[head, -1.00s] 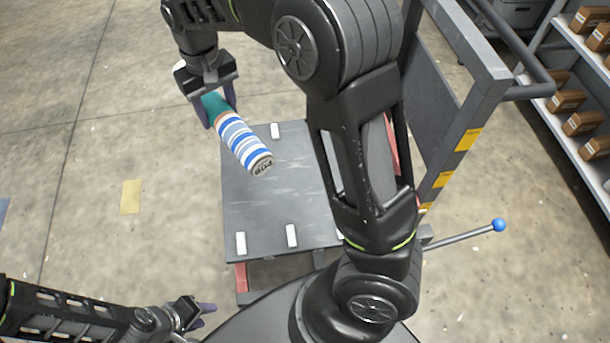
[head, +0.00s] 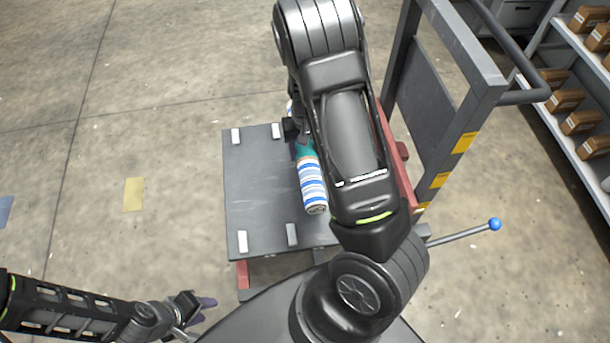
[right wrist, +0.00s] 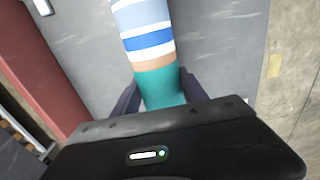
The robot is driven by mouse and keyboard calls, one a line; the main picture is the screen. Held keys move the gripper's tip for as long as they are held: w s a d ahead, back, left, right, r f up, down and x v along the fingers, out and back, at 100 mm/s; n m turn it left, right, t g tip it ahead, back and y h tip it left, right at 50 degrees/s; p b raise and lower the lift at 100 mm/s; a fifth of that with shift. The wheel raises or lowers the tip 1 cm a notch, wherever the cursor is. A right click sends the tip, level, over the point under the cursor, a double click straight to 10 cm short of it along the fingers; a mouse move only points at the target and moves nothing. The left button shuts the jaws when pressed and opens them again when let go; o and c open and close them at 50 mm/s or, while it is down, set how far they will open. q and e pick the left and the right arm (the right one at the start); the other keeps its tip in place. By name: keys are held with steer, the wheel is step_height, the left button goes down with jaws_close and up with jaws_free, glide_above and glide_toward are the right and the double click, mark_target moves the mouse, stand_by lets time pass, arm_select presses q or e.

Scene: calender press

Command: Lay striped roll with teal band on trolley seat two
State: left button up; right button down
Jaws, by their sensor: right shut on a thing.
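The striped roll (head: 312,188), white and blue with a teal band, is over the right part of the trolley's dark plate (head: 262,185). My right gripper (head: 298,150) is largely hidden behind my arm in the head view. In the right wrist view my right gripper (right wrist: 160,95) is shut on the roll's teal band (right wrist: 158,86), a finger on each side. I cannot tell whether the roll touches the plate. White blocks (head: 243,241) stand along the plate's near and far edges. My left gripper (head: 203,312) is empty and open at the lower left, away from the trolley.
The trolley's grey upright frame (head: 440,90) and handle bar stand on the right. A blue-knobbed lever (head: 494,224) sticks out nearby. Shelves with brown boxes (head: 580,122) are at far right. A small blue-white patch (head: 290,108) shows beside my arm.

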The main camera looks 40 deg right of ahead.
steer(key=shift+f, duration=3.1)
steer(key=shift+f, duration=0.1)
steer(key=shift+f, duration=1.8)
steer(key=shift+f+b, duration=0.15)
steer(key=shift+b, duration=0.2)
steer(key=c, duration=0.6)
jaws_free()
